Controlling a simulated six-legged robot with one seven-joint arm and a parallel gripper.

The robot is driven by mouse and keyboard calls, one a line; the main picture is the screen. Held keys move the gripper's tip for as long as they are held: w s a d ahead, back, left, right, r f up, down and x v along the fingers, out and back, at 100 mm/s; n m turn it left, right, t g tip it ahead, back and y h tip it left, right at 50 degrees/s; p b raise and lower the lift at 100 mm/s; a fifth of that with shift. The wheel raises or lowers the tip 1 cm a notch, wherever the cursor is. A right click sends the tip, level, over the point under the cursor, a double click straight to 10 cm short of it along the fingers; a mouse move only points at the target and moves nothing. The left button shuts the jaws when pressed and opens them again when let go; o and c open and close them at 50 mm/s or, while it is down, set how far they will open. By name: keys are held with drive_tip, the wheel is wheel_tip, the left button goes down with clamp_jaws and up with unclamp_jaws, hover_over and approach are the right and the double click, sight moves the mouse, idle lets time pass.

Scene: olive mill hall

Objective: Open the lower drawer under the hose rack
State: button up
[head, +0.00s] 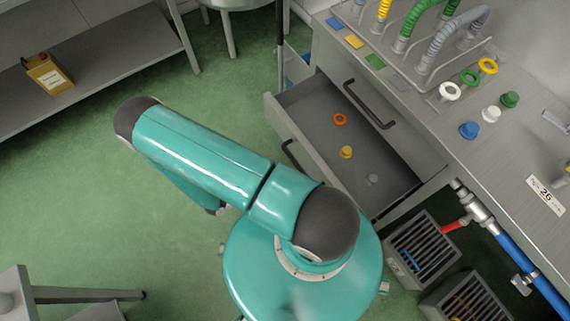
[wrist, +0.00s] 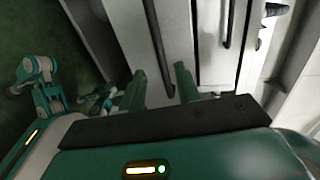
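The hose rack (head: 432,62) stands on the grey counter with green, yellow and grey hoses. Below it, the lower drawer (head: 278,122) is pulled well out, its inside showing. An orange ring (head: 340,119), a yellow fitting (head: 346,152) and a small grey fitting (head: 373,180) lie in it. Its dark handle (head: 290,154) is partly hidden by my arm. The upper drawer's handle (head: 369,104) sits further back, that drawer shut. In the wrist view, my gripper (wrist: 163,85) is open, fingers apart, with a dark handle (wrist: 156,40) ending between or just beyond the fingertips.
Slatted crates (head: 422,249) stand under the counter near a blue pipe (head: 515,254). The green floor left of my arm is clear.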

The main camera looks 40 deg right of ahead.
drive_tip(key=shift+v, duration=1.75)
drive_tip(key=w+a+r+m+y, duration=0.1)
drive_tip(key=w+r+m+y, duration=0.2)
drive_tip(key=r+m, duration=0.45)
drive_tip(key=w+a+r+m+g+y, duration=0.15)
drive_tip(key=r+m, duration=0.35)
drive_tip(key=r, duration=0.5)
drive_tip(key=w+a+r+m+y, duration=0.1)
drive_tip(key=w+r+m+y, duration=0.25)
drive_tip(key=r+m, duration=0.4)
drive_tip(key=s+r+m+t+y, duration=0.2)
drive_tip(key=r+m+t, duration=0.1)
drive_tip(key=r, duration=0.5)
drive_tip(key=s+a+r+m+t+y, duration=0.1)
drive_tip(key=s+r+m+t+y, duration=0.2)
drive_tip(key=r+m, duration=0.3)
drive_tip(key=s+a+r+m+t+y, duration=0.1)
drive_tip(key=r+m, duration=0.4)
drive_tip(key=r, duration=0.6)
drive_tip(key=shift+s+t+y, duration=0.7)
drive_tip(key=shift+s+t, duration=0.35)
drive_tip(key=shift+t, duration=0.2)
drive_tip(key=shift+d, duration=0.1)
